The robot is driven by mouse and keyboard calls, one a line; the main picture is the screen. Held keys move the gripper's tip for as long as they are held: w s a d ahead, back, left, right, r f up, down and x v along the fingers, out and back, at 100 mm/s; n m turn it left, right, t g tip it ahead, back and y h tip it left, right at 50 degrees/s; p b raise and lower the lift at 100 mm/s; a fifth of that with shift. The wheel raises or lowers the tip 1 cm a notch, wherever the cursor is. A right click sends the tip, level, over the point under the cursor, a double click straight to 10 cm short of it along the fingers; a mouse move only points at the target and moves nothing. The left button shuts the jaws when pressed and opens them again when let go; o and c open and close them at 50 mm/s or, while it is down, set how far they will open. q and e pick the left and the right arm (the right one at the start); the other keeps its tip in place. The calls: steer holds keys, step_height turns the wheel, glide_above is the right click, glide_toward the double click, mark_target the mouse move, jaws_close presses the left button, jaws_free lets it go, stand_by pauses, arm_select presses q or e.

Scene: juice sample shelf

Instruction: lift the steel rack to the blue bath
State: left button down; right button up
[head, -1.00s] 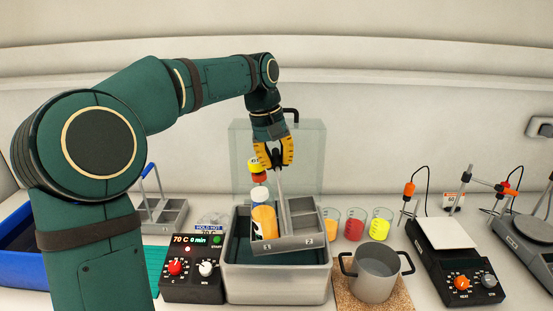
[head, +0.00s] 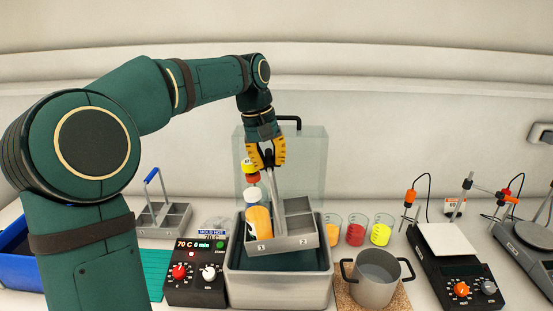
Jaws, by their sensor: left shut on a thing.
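The steel rack (head: 298,240) hangs slightly tilted over the open grey water bath (head: 278,290), with dark liquid showing below it. An orange bottle with a white cap (head: 258,222) stands in its left part, near label 1. The compartments near label 2 look empty. My left gripper (head: 267,163) is shut on the top of the rack's upright handle. A blue bath (head: 20,265) is at the far left, mostly hidden by my left arm. My right gripper is out of view.
A control box (head: 195,272) reading 70 C stands left of the water bath. A second rack with a blue handle (head: 162,218) sits behind it. To the right are several beakers (head: 356,232), a pot (head: 376,280) and a hotplate (head: 450,245). The bath's clear lid (head: 305,165) stands upright behind.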

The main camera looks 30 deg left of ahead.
arm_select(q)
steer(key=s+a+p, duration=0.1)
steer(key=s+a, duration=0.4)
steer(key=a, duration=0.3)
steer(key=shift+a, duration=0.2)
stand_by(0.6)
steer(key=s+a+p, duration=0.3)
steer(key=s+a, duration=0.3)
steer(key=a, duration=0.4)
steer(key=shift+s+a, duration=0.2)
steer(key=shift+s, duration=0.1)
stand_by(0.9)
